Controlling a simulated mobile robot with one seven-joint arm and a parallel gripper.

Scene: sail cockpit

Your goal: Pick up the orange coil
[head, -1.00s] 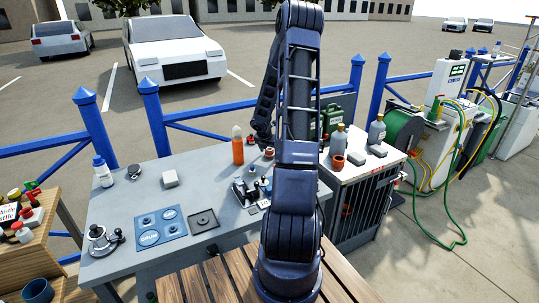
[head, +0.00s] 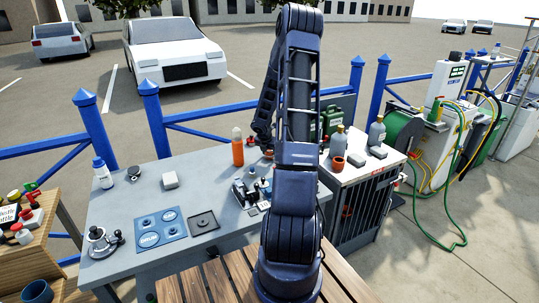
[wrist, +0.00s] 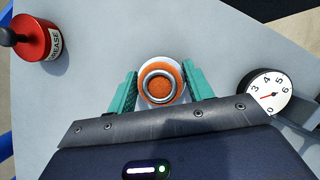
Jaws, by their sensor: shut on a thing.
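In the wrist view, a round orange thing (wrist: 175,93), seen from above, has a grey metal ring on it and a white disc or rim around it. It is the one that fits the orange coil, though its winding is too small to make out. My gripper (wrist: 161,86) has its two teal fingers on either side of it and is shut on it. It is over a pale grey tabletop; I cannot tell whether it touches the top. In the head view my arm hides most of the gripper and the held thing.
A red grease tin (wrist: 33,38) stands left of my gripper and a white dial gauge (wrist: 267,92) lies close on the right. In the head view an orange bottle (head: 238,152) stands on the grey bench (head: 120,210). An orange-brown ring-shaped thing (head: 337,163) sits on the cabinet.

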